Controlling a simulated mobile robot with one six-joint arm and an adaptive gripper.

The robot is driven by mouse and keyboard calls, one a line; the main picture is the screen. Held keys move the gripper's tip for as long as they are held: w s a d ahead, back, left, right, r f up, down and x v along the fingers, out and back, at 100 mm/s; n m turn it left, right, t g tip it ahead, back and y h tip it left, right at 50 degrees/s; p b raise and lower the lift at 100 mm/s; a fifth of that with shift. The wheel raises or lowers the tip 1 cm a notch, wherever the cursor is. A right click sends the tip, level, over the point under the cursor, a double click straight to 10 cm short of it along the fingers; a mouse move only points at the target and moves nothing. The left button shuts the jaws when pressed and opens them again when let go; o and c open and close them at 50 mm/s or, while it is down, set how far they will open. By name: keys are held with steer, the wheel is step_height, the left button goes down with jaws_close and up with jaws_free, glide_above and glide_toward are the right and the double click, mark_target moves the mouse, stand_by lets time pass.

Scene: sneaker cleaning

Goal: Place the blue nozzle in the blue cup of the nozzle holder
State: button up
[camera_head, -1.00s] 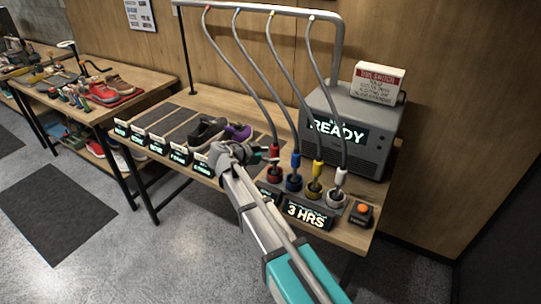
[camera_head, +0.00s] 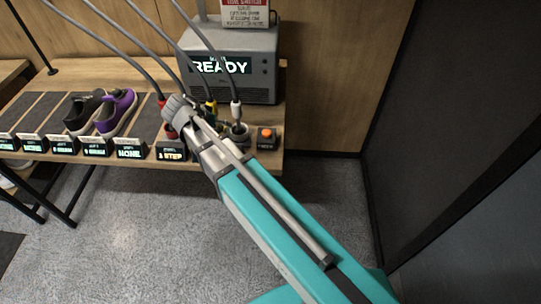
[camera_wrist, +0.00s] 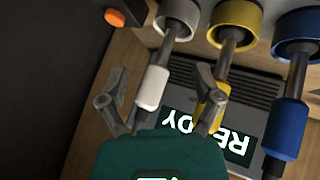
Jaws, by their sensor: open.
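In the wrist view, the blue nozzle (camera_wrist: 287,130) stands at the right with its grey shaft running into the blue cup (camera_wrist: 298,30). How deep it sits I cannot tell. My gripper (camera_wrist: 162,78) is open, left of the blue nozzle and apart from it. The white nozzle (camera_wrist: 152,88) shows between its fingers, and the yellow nozzle (camera_wrist: 212,112) is partly behind the right finger; I see no grip on either. In the head view, my gripper (camera_head: 178,108) is over the holder and hides the blue nozzle and blue cup.
A grey machine (camera_head: 228,75) reading READY stands behind. Sneakers (camera_head: 100,112) lie at left. Hoses hang above.

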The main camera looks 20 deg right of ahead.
steer(key=s+d+f+n+g+y, duration=0.2)
steer(key=s+d+n+y, duration=0.1)
steer(key=s+d, duration=0.3)
steer(key=s+d+f+n+g+y, duration=0.1)
steer(key=s+d+f+n+y, duration=0.1)
steer(key=s+d+y, duration=0.2)
steer(key=s+d, duration=0.3)
steer(key=shift+s+d+f+n+g, duration=0.15)
steer(key=shift+s+f+n+g, duration=0.1)
steer(key=shift+s+n+g, duration=0.15)
steer(key=shift+w, duration=0.1)
stand_by(0.4)
